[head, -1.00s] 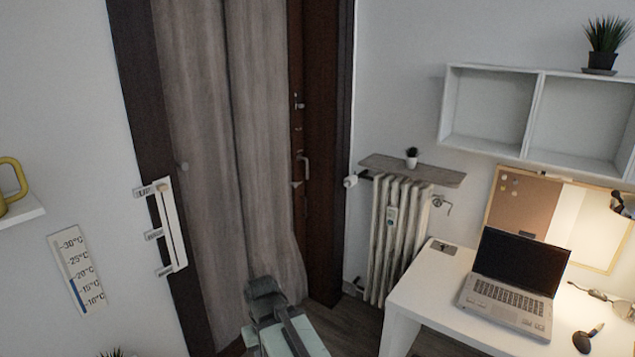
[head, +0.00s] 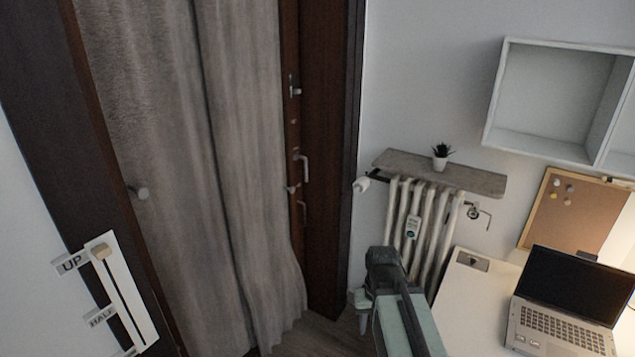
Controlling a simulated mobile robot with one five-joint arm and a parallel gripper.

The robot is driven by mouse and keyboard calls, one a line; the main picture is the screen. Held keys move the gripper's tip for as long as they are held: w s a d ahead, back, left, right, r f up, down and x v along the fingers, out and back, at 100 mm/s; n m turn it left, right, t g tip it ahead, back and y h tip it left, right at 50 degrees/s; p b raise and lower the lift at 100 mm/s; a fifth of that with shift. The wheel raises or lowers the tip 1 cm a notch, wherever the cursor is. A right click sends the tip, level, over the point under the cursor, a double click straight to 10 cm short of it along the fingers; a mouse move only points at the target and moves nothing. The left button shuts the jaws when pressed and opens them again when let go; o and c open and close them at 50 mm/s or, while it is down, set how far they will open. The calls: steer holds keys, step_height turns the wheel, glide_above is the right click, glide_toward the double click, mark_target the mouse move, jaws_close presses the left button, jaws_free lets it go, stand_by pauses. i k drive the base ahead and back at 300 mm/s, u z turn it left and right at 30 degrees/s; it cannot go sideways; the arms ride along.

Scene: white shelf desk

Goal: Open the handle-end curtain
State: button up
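A grey curtain hangs in two panels inside a dark-framed doorway at the left of the head view. The right panel (head: 245,150) is the one beside the door handle (head: 303,168), and it hangs down to the floor with its lower right edge flaring out. The left panel (head: 145,120) hangs beside it, with a dark seam between them. My gripper (head: 383,270) is at the lower middle, in front of the radiator and to the right of the curtain, apart from it in the picture. Its fingers are hidden, so its opening cannot be told.
A white radiator (head: 433,225) under a small shelf (head: 470,178) stands right of the doorway. A white desk (head: 465,305) with a laptop (head: 565,320) is at the lower right. A slider panel (head: 125,295) with UP and HALF labels is on the left.

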mark_target(239, 40)
steer(key=u, duration=0.1)
steer(key=i, duration=1)
steer(key=u, duration=0.85)
steer(key=i, duration=0.65)
steer(key=u, duration=0.45)
